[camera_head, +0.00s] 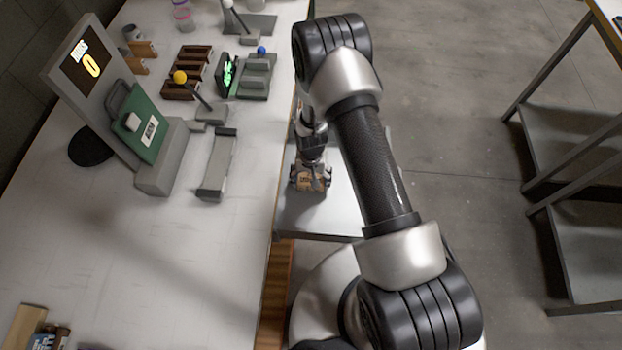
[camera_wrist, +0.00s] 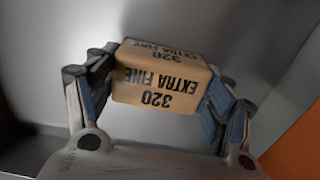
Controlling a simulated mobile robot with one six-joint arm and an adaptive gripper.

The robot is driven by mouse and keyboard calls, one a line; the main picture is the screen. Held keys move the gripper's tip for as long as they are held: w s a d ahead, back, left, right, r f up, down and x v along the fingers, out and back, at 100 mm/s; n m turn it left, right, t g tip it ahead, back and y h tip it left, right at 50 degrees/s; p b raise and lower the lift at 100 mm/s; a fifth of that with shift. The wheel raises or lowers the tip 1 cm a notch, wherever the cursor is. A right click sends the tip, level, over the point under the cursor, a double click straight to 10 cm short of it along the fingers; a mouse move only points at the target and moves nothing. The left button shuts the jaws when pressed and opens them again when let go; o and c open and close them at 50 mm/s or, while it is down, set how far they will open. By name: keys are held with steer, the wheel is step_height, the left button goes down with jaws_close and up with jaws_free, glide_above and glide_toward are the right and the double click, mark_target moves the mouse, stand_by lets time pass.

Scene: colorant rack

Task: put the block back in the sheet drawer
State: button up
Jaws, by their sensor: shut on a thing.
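A tan block (camera_wrist: 160,82) marked "320 EXTRA FINE" sits between the two fingers of my gripper (camera_wrist: 160,90) in the wrist view. My gripper is shut on it, with a blue-lined finger against each end. In the head view, my gripper (camera_head: 312,178) and the block (camera_head: 309,184) are beside the bench's right edge, above a pale grey, open drawer-like surface (camera_head: 300,218). My arm hides part of this surface. I cannot tell whether the block touches it. No sheets show in it.
The white bench (camera_head: 120,255) lies left of my gripper. It carries a grey stand with a green panel (camera_head: 140,122), a grey tray (camera_head: 217,165) and brown racks (camera_head: 187,72). Metal shelving (camera_head: 570,160) stands at the right, with clear floor between.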

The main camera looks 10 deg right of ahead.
mark_target(311, 178)
steer(key=shift+f, duration=0.2)
steer(key=o, duration=1.1)
steer(key=shift+r+p, duration=1.05)
steer(key=shift+r, duration=2.9)
